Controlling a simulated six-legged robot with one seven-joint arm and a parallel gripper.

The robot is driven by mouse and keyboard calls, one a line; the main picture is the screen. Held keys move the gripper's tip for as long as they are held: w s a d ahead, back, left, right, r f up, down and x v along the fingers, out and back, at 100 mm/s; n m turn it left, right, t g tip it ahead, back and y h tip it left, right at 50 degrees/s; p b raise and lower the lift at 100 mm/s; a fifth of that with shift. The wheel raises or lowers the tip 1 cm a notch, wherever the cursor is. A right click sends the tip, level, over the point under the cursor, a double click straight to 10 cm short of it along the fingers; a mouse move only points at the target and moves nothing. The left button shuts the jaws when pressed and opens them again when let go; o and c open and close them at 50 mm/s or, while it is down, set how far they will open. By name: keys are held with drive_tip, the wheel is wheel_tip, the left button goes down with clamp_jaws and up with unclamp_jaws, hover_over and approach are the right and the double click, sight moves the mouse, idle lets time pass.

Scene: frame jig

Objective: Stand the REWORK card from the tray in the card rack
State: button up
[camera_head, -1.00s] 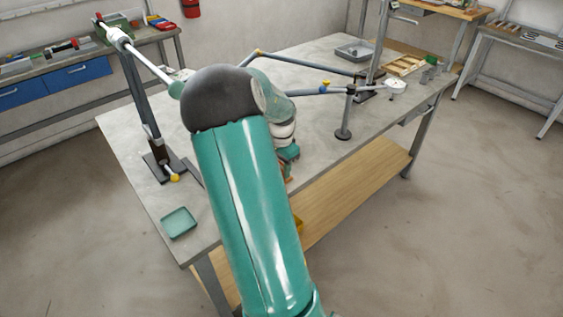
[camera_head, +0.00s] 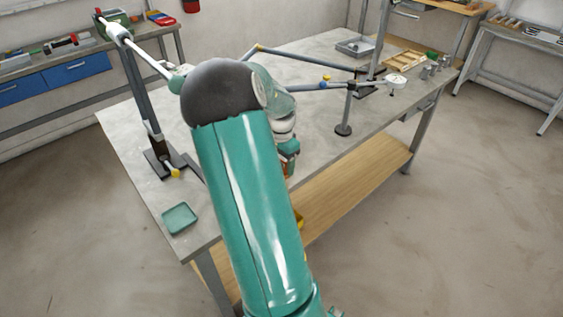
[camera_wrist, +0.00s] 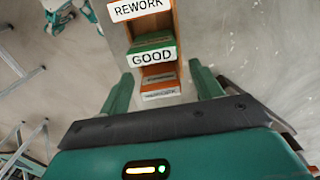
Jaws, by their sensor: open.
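In the wrist view a wooden rack (camera_wrist: 178,28) with orange parts runs up the picture between my fingers. A white REWORK label (camera_wrist: 140,8) shows at the top edge. A green piece labelled GOOD (camera_wrist: 152,56) is below it. Lower down are an orange piece with a small blurred label (camera_wrist: 160,79) and another white label (camera_wrist: 161,94) whose text I cannot read surely. My gripper (camera_wrist: 161,70) is open, with one teal finger on each side of these lower pieces. In the head view my arm hides most of my gripper (camera_head: 289,149). A teal tray (camera_head: 180,218) looks empty.
The grey table (camera_head: 225,160) carries a post with a dark foot (camera_head: 343,129) right of my gripper and a stand on a dark base (camera_head: 165,163) at left. A grey bin (camera_head: 355,48) and wooden rack (camera_head: 404,60) stand far back. The table's front edge is close.

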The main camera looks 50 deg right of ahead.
wheel_tip(320, 180, up, 14)
drive_tip(key=shift+f, duration=0.2)
drive_tip(key=shift+s, duration=0.1)
idle(0.3)
